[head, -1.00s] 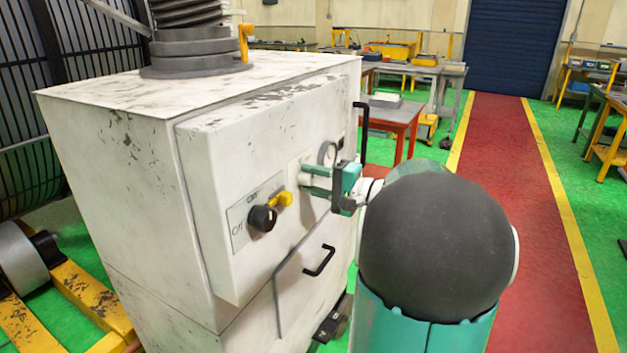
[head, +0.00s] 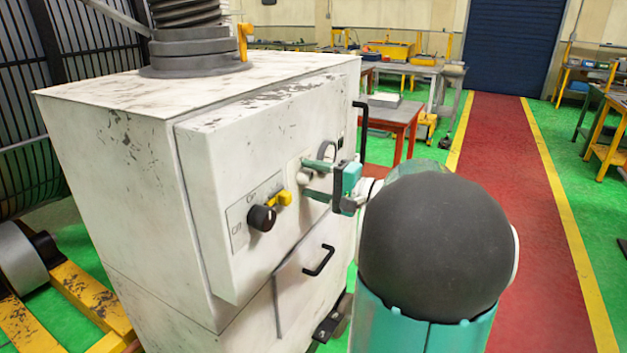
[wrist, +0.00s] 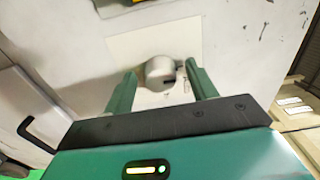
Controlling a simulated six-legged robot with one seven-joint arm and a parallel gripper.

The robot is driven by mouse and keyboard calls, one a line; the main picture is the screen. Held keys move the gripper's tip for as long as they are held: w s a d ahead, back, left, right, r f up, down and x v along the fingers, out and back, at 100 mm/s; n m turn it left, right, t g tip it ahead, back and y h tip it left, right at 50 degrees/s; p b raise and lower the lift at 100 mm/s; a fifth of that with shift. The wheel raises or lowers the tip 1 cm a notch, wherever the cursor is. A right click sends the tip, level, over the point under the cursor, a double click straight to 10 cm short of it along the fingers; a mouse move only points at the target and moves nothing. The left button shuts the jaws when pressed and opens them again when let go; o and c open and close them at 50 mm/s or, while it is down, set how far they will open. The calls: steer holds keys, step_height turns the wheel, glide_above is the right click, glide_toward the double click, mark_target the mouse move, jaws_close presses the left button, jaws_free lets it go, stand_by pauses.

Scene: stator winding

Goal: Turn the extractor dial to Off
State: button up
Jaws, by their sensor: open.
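A pale grey knob (head: 304,178) sits on a light plate on the front of the white cabinet (head: 130,190). In the wrist view the knob (wrist: 160,71) is round with a small dark mark, on a plate with print too blurred to read. My gripper (head: 311,180) is open, with one green finger on each side of this knob. Whether the fingers touch it I cannot tell. To its left is a black knob (head: 262,218) with a yellow piece (head: 284,198) beside it, on a plate with On/Off-like lettering. Which knob is the extractor dial I cannot tell.
A black handle (head: 319,261) sticks out below the knobs, and a tall black handle (head: 363,132) stands at the cabinet's right edge. A round gauge (head: 328,151) is close above my gripper. A red table (head: 392,118) stands behind. The red walkway (head: 515,200) is clear.

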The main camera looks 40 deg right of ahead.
steer(key=v, duration=1.3)
steer(key=shift+s, duration=0.3)
steer(key=shift+s+d, duration=0.1)
